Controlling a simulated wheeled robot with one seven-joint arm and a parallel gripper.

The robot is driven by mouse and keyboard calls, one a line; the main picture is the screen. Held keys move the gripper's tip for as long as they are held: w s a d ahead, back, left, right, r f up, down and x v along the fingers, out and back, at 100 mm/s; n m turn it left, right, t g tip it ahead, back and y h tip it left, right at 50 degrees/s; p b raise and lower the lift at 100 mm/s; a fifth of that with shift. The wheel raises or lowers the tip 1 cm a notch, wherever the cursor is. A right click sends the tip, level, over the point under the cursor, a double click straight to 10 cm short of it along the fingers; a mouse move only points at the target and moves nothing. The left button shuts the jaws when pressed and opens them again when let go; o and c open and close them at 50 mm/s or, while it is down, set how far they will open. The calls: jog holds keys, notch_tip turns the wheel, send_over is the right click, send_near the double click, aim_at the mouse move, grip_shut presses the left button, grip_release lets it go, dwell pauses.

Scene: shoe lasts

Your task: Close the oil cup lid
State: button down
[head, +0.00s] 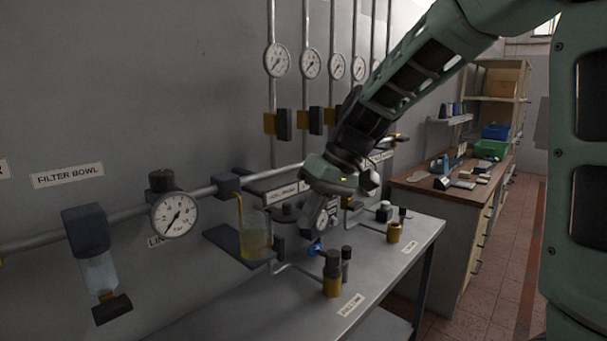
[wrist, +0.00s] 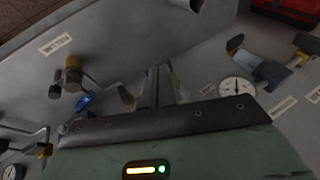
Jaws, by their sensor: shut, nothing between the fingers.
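Two small brass cups stand on the grey bench (head: 250,318) in the head view. The nearer cup (head: 332,287) has a dark cap on top and a dark-topped post beside it. The farther cup (head: 394,234) stands to the right, with a dark piece at its upper side. I cannot tell for sure which is the oil cup, or how its lid stands. A brass cup with a dark end (wrist: 73,76) shows left of my fingers in the wrist view. My gripper (wrist: 158,72) is shut and empty, apart from that cup. In the head view its fingertips are hard to make out.
A blue handle (head: 316,247) is close below my gripper. A glass jar (head: 255,241) on a small shelf and a pipe gauge (head: 174,215) are to the left. Several wall gauges and pipes are behind. The bench front near its labels is clear.

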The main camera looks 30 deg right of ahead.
jog(key=w+d+r+m+t+p, duration=0.1)
jog(key=w+d+r, duration=0.1)
jog(key=d+r, duration=0.3)
jog(key=w+d+r+t+p, duration=0.1)
jog(key=w+d+r+t, duration=0.15)
jog(key=d, duration=0.45)
jog(key=p, duration=0.4)
send_near(293, 211)
jog(key=shift+g, duration=0.35)
jog(key=f, duration=0.1)
jog(key=w+f, duration=0.1)
jog(key=w+a+f, duration=0.1)
jog(key=f, duration=0.1)
jog(key=shift+w, duration=0.25)
jog(key=shift+w+a+f+p, duration=0.15)
jog(key=shift+a+p, duration=0.2)
jog(key=shift+a, duration=0.3)
